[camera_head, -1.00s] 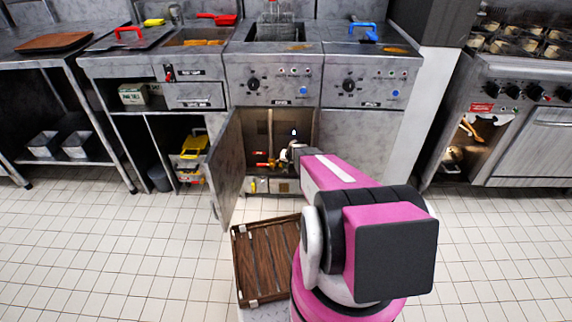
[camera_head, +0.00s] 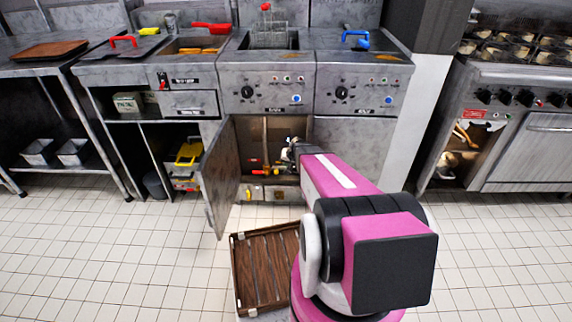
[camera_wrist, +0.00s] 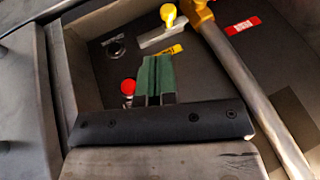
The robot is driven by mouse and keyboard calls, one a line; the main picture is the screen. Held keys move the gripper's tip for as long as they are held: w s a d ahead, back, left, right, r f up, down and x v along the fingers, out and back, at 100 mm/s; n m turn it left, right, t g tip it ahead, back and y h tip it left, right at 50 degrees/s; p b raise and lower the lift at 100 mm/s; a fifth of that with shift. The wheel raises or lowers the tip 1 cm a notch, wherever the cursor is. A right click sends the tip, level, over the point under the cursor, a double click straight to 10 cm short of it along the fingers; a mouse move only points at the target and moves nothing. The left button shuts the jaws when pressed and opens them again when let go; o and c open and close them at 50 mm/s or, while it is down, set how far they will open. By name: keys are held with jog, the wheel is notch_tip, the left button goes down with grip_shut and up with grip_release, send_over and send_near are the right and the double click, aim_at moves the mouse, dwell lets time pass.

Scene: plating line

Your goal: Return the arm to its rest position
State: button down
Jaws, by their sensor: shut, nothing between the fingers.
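My pink and black arm (camera_head: 340,180) reaches forward to the open cabinet (camera_head: 228,150) under the fryer. My gripper (camera_wrist: 156,62) shows in the wrist view as two dark green fingers lying together, shut with nothing between them. In the head view its end is small and partly hidden by the arm, at the cabinet opening. Inside the cabinet in the wrist view are a metal pipe (camera_wrist: 240,75), a yellow knob (camera_wrist: 168,13) and a red knob (camera_wrist: 128,87) near the fingers.
The cabinet door (camera_head: 218,178) stands open left of my arm. A brown slatted tray (camera_head: 265,268) lies low in front. The fryer counter (camera_head: 270,75) is above, with a stove (camera_head: 520,120) at right. The tiled floor is clear on both sides.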

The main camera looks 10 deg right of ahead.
jog(key=s+a+r+n+g+h, duration=0.1)
jog(key=s+a+r+g, duration=0.1)
jog(key=s+r, duration=0.7)
jog(key=s+a+r+n+g+h, duration=0.1)
jog(key=s+a+r, duration=0.4)
jog(key=s+r, duration=0.5)
jog(key=s+n+g, duration=0.1)
jog(key=s+g, duration=0.1)
jog(key=s, duration=0.5)
jog(key=shift+a+r+h, duration=0.15)
jog(key=shift+r+h, duration=0.05)
jog(key=shift+h, duration=0.2)
